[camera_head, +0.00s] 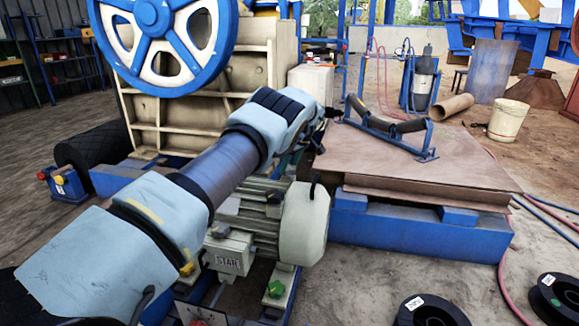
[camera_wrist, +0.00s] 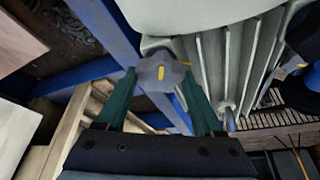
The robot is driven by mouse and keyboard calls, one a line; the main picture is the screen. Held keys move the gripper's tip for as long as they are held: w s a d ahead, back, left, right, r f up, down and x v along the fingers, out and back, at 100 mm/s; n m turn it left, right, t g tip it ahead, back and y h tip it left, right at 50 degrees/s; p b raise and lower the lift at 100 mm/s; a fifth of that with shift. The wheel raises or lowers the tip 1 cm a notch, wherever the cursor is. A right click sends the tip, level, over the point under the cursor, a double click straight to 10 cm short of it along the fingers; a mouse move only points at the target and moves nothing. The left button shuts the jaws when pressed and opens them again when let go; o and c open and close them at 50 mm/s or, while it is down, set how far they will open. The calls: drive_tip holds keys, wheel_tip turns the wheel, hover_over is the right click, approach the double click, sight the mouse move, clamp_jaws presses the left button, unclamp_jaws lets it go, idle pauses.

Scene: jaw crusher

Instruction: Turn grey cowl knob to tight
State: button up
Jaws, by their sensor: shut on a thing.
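The grey cowl knob (camera_wrist: 152,80) is in the upper middle of the wrist view, with lobed edges and an upright yellow mark on its face. My gripper (camera_wrist: 160,76) has its two green fingers on either side of the knob, shut on it. The pale cowl (camera_wrist: 190,14) and the ribbed motor body lie just beyond it. In the head view the motor's rounded cowl (camera_head: 305,225) is right of my arm. The knob cannot be made out clearly there, and my fingers are mostly hidden by my wrist. No tight marking is readable.
The finned motor (camera_head: 252,225) with a START box (camera_head: 228,260) sits under my arm. A blue frame with a brown plate (camera_head: 430,165) is at right. The blue flywheel (camera_head: 165,40) stands behind. Black spools (camera_head: 432,310) lie on the floor at lower right.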

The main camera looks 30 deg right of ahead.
drive_tip(key=shift+r+m+p, duration=0.1)
drive_tip(key=shift+m+p, duration=0.2)
drive_tip(key=m+h+p, duration=0.1)
drive_tip(key=m+p, duration=0.1)
drive_tip(key=m, duration=0.1)
drive_tip(key=shift+a+r+m+h+p, duration=0.1)
drive_tip(key=shift+a+m+h+p, duration=0.05)
drive_tip(key=shift+m+h+p, duration=0.2)
drive_tip(key=m+h+p, duration=0.1)
drive_tip(key=m, duration=0.1)
drive_tip(key=m+h+p, duration=0.1)
drive_tip(key=m, duration=0.2)
drive_tip(key=shift+a+m, duration=0.15)
drive_tip(key=shift+m, duration=0.1)
drive_tip(key=m, duration=0.2)
drive_tip(key=m+g+h, duration=0.1)
drive_tip(key=m, duration=0.1)
drive_tip(key=shift+w+h+p, duration=0.15)
drive_tip(key=shift+h+p, duration=0.1)
drive_tip(key=shift+p, duration=0.15)
drive_tip(key=m, duration=0.2)
drive_tip(key=m+g, duration=0.1)
drive_tip(key=m, duration=0.1)
drive_tip(key=shift+a+f+h+b, duration=0.1)
drive_tip(key=shift+f+h+b, duration=0.1)
drive_tip(key=shift+h+b, duration=0.2)
drive_tip(key=shift+m, duration=0.4)
drive_tip(key=o, duration=1.4)
